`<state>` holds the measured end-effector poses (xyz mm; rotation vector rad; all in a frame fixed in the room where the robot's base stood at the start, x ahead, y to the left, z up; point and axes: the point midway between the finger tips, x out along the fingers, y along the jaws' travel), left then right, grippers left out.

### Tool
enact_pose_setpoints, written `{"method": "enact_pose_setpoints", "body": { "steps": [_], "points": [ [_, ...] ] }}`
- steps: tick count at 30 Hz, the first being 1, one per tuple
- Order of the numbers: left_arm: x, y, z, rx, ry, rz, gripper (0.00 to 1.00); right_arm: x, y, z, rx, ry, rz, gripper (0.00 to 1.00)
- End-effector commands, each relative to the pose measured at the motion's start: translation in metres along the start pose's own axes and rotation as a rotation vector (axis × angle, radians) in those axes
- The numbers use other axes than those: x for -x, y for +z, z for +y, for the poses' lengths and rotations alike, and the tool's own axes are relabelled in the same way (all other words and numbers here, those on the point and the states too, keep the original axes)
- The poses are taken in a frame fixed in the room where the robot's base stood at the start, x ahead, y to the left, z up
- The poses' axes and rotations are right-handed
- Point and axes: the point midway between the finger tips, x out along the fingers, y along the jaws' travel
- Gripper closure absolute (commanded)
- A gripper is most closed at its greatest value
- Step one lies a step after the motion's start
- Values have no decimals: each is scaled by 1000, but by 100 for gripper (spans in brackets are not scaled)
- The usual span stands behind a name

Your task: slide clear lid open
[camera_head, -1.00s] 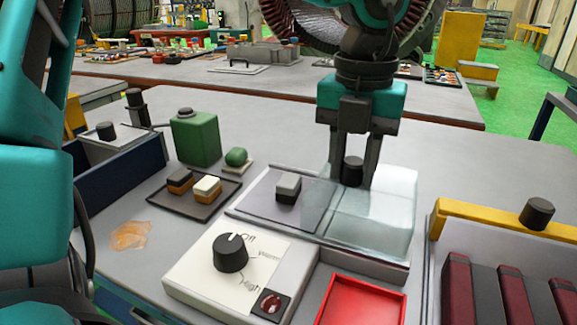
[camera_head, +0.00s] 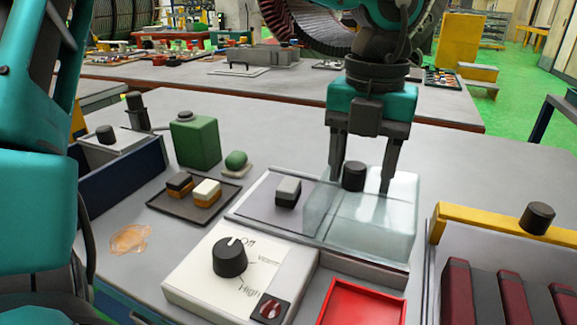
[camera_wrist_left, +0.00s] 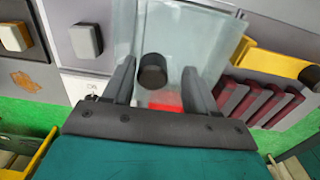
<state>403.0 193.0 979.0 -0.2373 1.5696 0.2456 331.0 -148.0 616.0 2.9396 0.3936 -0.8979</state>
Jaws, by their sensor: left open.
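The clear lid (camera_head: 375,222) is a see-through box-shaped cover over the right part of a grey tray (camera_head: 252,211). The tray's left part is uncovered. A dark round knob (camera_head: 353,176) stands on top of the lid. My left gripper (camera_head: 360,185) points down over the lid, fingers spread, one on each side of the knob, with gaps visible. In the left wrist view, the knob (camera_wrist_left: 152,71) lies between the open fingers (camera_wrist_left: 158,68), and the lid (camera_wrist_left: 185,35) shows beyond it. My right gripper is not in view.
A dial box (camera_head: 195,285) and a red tray (camera_head: 360,305) are in front. A yellow-edged rack (camera_head: 480,222) stands at right. A small block tray (camera_head: 168,205) and green canister (camera_head: 195,143) are at left.

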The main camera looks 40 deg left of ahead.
Motion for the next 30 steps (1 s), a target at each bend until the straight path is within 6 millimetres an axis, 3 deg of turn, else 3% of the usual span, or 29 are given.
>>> {"method": "enact_pose_setpoints", "body": {
  "steps": [16,30],
  "points": [
    [52,1,-1,1,-6,-11,43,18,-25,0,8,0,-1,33],
    [54,1,-1,1,-7,-11,43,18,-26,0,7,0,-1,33]
  ]
}}
